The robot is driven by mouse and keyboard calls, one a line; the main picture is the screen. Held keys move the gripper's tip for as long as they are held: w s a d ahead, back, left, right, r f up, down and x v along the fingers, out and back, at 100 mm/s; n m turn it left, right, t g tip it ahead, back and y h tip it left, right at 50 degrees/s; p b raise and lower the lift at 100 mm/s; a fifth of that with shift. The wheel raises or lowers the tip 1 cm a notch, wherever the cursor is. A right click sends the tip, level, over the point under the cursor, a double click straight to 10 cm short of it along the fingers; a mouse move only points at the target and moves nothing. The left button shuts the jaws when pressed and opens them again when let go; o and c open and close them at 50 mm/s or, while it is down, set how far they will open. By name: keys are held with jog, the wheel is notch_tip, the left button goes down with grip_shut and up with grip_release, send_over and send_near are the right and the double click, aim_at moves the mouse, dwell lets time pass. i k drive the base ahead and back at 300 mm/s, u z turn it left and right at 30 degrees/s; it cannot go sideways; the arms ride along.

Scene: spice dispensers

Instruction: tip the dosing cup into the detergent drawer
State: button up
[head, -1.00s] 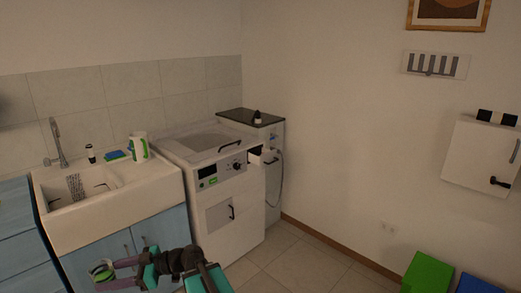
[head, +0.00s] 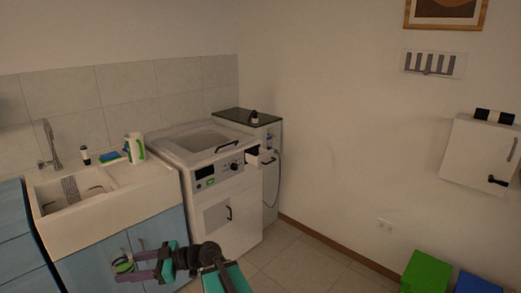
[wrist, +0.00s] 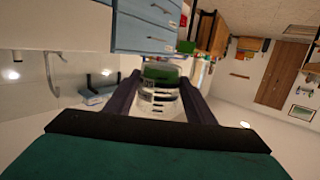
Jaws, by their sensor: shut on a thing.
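The dosing cup (wrist: 161,101) is clear with measuring lines and green at its far end in the wrist view. My gripper (wrist: 160,90) is shut on it, one dark finger on each side. In the head view my gripper (head: 124,268) is at the lower left, in front of the blue sink cabinet, with the small cup (head: 122,265) at its tips. The detergent drawer (head: 267,158) juts out at the upper right of the white washing machine's (head: 230,190) front, well right of and above the cup. The drawer's inside is too small to make out.
A sink (head: 70,190) with a tap stands left of the machine, with a white-and-green jug (head: 134,148) on its rim. A dark-topped white cabinet (head: 270,135) stands right of the machine, a hose hanging beside it. Floor ahead is clear. Green and blue boxes (head: 427,273) are lower right.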

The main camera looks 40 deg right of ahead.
aim_at(265, 158)
jog(key=u, duration=0.05)
jog(key=i, duration=1)
jog(key=z, duration=0.05)
